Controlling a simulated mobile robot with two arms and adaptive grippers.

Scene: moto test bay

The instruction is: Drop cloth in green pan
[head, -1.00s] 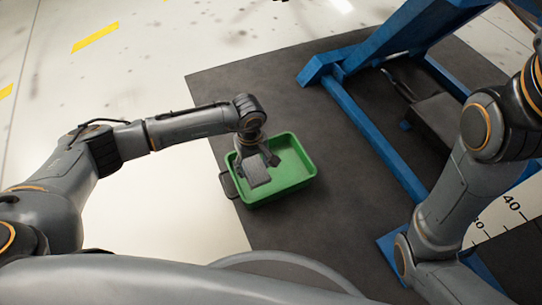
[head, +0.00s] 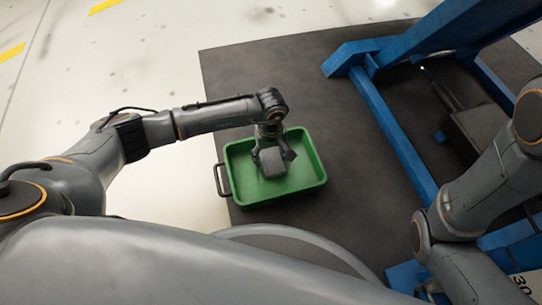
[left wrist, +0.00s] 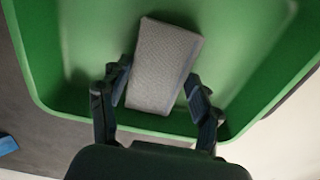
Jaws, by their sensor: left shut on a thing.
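The green pan (head: 308,176) is a rectangular tray with a dark handle at its left end, lying on the dark mat. My left gripper (head: 272,156) is over the inside of the pan, pointing down. It is shut on the grey cloth (head: 272,163), a folded, block-like piece. In the left wrist view the cloth (left wrist: 164,65) sits between the two fingers (left wrist: 160,92), with the green pan (left wrist: 235,50) behind and around it. I cannot tell whether the cloth touches the pan floor. My right gripper is out of view; only my right arm shows.
The dark mat (head: 240,80) lies on a pale floor. A blue metal frame (head: 390,125) stands to the right of the pan, with a dark object (head: 480,130) beyond it. The mat between pan and frame is clear.

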